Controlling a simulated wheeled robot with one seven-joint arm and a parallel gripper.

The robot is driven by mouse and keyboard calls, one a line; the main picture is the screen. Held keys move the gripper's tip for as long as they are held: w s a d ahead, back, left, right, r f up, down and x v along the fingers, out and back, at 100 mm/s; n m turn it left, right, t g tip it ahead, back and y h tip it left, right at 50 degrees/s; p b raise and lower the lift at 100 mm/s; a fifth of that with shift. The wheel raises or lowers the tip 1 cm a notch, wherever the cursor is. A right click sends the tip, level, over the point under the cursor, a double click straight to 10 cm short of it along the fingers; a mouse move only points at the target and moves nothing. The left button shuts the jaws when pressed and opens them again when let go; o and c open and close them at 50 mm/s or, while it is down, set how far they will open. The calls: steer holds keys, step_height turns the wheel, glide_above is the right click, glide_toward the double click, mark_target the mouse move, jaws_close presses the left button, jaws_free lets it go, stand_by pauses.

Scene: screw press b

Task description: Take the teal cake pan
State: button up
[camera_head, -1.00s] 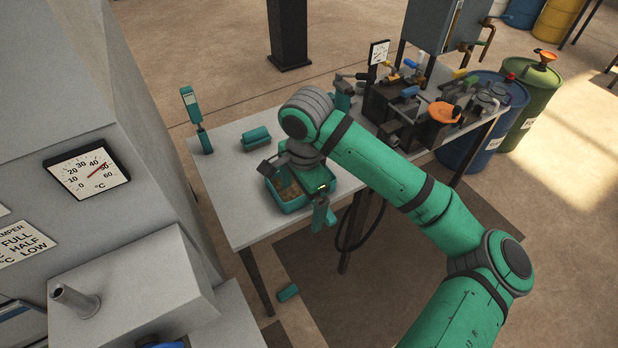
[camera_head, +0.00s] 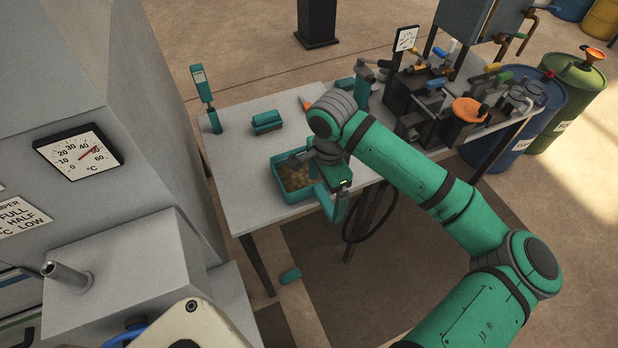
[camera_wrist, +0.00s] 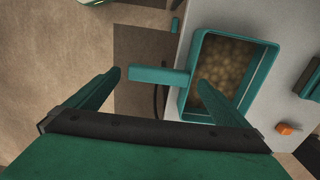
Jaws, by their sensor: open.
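The teal cake pan (camera_head: 291,210) is a rectangular open pan near the table's front edge. It holds a brownish, lumpy filling. In the wrist view the pan (camera_wrist: 188,75) stands at the right, and its flat teal handle (camera_wrist: 158,75) sticks out leftward past the table edge. My gripper (camera_head: 336,197) is open and empty beside the pan's right side. In the wrist view my gripper (camera_wrist: 160,80) has one finger left of the handle's end and the other overlapping the pan's near wall. The handle appears across the gap; I cannot tell its depth from the fingers.
The table (camera_head: 240,205) also bears a teal block (camera_head: 266,122), a standing teal tool (camera_head: 205,95) and a small orange piece (camera_head: 305,103). A grey cabinet (camera_head: 120,70) stands left. Floor shows below the handle.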

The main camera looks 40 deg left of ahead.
mark_target(326, 199)
steer(key=shift+w+d+f, duration=0.1)
steer(key=shift+w+f, duration=0.05)
steer(key=shift+f, duration=2.15)
steer(key=c, duration=1)
